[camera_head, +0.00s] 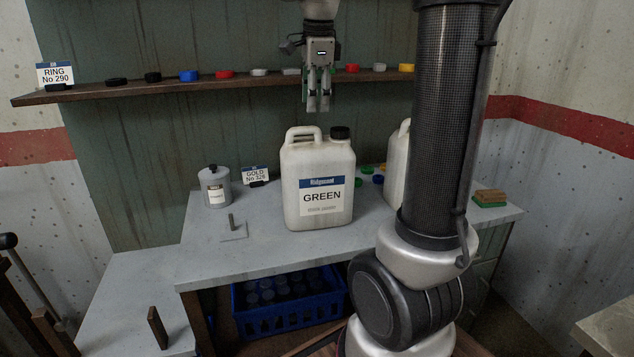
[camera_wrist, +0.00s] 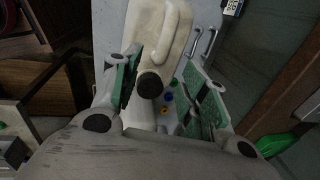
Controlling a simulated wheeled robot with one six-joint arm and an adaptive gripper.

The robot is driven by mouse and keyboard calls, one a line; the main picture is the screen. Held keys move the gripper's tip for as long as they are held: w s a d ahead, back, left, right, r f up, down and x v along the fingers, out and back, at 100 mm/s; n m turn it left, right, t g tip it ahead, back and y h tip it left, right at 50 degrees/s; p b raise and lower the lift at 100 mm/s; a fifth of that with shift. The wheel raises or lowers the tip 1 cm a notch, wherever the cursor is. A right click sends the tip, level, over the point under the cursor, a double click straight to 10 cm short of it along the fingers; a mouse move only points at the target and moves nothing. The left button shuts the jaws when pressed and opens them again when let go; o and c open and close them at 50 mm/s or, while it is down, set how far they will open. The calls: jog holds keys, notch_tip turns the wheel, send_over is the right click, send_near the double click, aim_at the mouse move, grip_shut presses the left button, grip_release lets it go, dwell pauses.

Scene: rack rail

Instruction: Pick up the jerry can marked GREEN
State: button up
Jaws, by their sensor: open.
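The jerry can marked GREEN (camera_head: 320,205) is a white plastic can with a dark cap and a top handle. It stands upright on the grey bench (camera_head: 250,250). My gripper (camera_head: 318,103) hangs above the can, fingers down, open and empty, apart from it. In the wrist view the can (camera_wrist: 160,35) shows between and beyond the fingers of my gripper (camera_wrist: 160,95), with its dark cap near the left finger. A second white can (camera_head: 397,165) stands to the right, mostly hidden behind my arm; its label is not visible.
A shelf (camera_head: 120,95) with several coloured caps runs behind my gripper. A grey canister (camera_head: 214,187) and a GOLD sign (camera_head: 255,175) stand left of the can. Sponges (camera_head: 490,197) lie at the right. A blue crate (camera_head: 290,303) sits under the bench. The bench's front left is mostly clear.

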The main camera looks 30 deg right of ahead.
aim_at(313, 127)
jog(key=f, duration=0.2)
jog(key=w+f, duration=0.1)
jog(key=f, duration=0.3)
jog(key=shift+w+d+f, duration=0.1)
jog(key=shift+w+f, duration=0.2)
jog(key=shift+f, duration=0.05)
jog(key=shift+c, duration=0.3)
grip_shut()
jog(key=shift+r, duration=0.1)
